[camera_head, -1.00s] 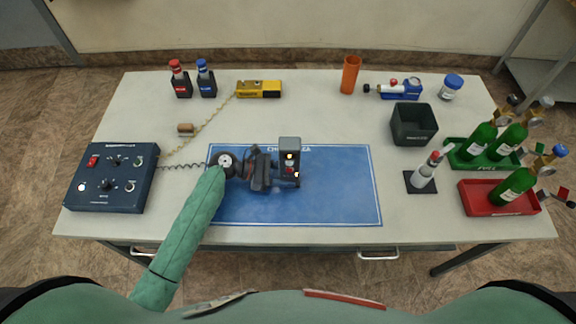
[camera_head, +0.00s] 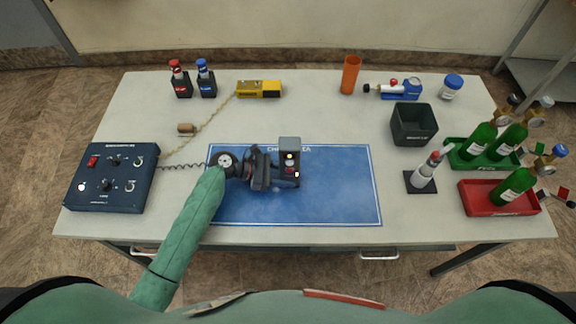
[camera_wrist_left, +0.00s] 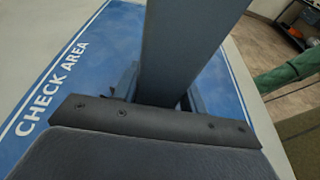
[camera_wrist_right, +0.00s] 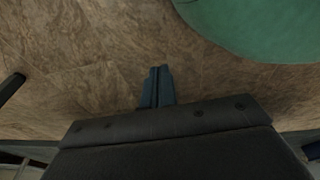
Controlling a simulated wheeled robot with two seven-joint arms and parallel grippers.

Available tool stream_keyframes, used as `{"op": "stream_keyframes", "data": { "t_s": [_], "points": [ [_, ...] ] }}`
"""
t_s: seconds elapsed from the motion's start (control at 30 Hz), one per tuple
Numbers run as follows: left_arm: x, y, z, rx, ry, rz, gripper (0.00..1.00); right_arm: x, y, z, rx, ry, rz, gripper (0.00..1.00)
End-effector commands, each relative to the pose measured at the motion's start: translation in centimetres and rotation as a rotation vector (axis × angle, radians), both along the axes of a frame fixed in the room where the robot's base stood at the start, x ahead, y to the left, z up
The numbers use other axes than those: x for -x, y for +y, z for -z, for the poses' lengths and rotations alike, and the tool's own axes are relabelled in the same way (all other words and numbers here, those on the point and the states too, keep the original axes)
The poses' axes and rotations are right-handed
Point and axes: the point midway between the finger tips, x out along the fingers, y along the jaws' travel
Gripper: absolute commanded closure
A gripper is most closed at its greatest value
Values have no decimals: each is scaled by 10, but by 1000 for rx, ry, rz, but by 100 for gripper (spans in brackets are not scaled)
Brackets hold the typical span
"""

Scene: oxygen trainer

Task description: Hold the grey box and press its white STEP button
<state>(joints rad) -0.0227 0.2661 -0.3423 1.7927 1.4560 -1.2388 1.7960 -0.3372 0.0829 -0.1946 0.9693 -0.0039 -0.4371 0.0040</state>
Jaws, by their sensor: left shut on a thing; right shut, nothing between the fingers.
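The grey box (camera_head: 290,145) is upright over the blue check area mat (camera_head: 340,190) in the head view. Its front shows a glowing amber lamp, a red spot below it and a small pale lit spot at the lower right. I cannot read which is the STEP button. My left gripper (camera_head: 277,172) is shut on the grey box from its left side. The left wrist view shows the box (camera_wrist_left: 188,50) between the fingers, its front hidden. My right gripper (camera_wrist_right: 157,87) is shut and empty over the brown floor in its wrist view, out of the head view.
A dark blue control unit (camera_head: 110,178) stands at the left with a coiled cord. The mat's right half is clear.

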Motion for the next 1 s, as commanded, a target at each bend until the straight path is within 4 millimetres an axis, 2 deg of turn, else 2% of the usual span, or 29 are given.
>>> {"op": "stream_keyframes", "data": {
  "t_s": [0.27,0.63,1.0],
  "points": [
    [0,0,0,0,0,0,71,0,0,0,0,0,0,100],
    [0,0,0,0,0,0,71,0,-18,0,17,1,-5,100],
    [0,0,0,0,0,0,71,0,-5,0,5,0,-2,100]
  ]
}}
